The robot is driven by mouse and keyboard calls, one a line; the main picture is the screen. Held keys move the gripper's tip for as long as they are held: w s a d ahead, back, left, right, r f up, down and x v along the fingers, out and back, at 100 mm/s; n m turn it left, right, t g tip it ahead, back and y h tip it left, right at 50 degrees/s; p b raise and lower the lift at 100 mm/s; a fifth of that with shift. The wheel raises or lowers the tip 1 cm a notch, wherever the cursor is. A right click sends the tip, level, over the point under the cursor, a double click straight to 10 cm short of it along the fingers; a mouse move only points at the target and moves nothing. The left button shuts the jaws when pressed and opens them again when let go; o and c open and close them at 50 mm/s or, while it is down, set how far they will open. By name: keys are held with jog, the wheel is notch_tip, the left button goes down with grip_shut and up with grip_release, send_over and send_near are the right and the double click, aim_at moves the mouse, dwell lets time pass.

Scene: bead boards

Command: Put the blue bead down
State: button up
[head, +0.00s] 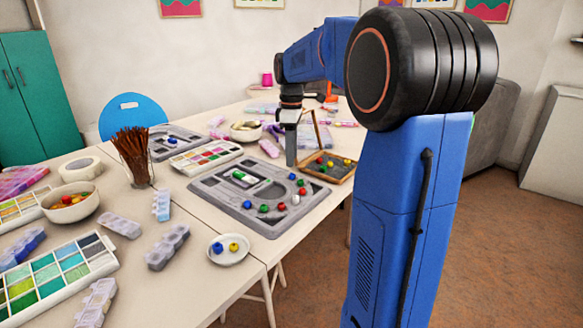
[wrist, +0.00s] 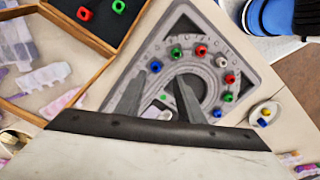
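The grey bead board (head: 215,198) lies flat on the table and also fills the middle of the wrist view (wrist: 262,72). A blue bead (head: 292,176) sits at the far end of its curved row of beads; it shows in the wrist view (wrist: 156,66) just beyond my fingertips. My gripper (wrist: 160,78) is open, its two fingers apart with nothing between the tips. In the head view my gripper (head: 291,156) points down just above that bead. A second blue bead (head: 247,204) is at the row's near end.
Green, red and white beads fill the row between. A small saucer (head: 228,258) with a blue and a yellow bead stands near the front edge. A wooden tray (head: 345,178) with red and green beads is right of the board. Paint boxes and a brush pot (head: 135,172) crowd the left.

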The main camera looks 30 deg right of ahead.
notch_tip(320, 180, up, 6)
jog(key=s+a+f+m+t, duration=0.1)
jog(key=s+a+f+m, duration=0.1)
jog(key=s+a, duration=0.45)
jog(key=s+a+f+m+t, duration=0.1)
jog(key=s+a+f+m, duration=0.2)
jog(key=s, duration=0.6)
jog(key=s+a+f+m+t, duration=0.1)
jog(key=s+a+f+m, duration=0.1)
jog(key=s+f, duration=0.3)
jog(key=s+a+f+m+t, duration=0.2)
jog(key=s+a+f, duration=0.2)
jog(key=s, duration=0.5)
jog(key=shift+s+a+f+m, duration=0.15)
jog(key=shift+s+f+m, duration=0.25)
jog(key=shift+f, duration=0.35)
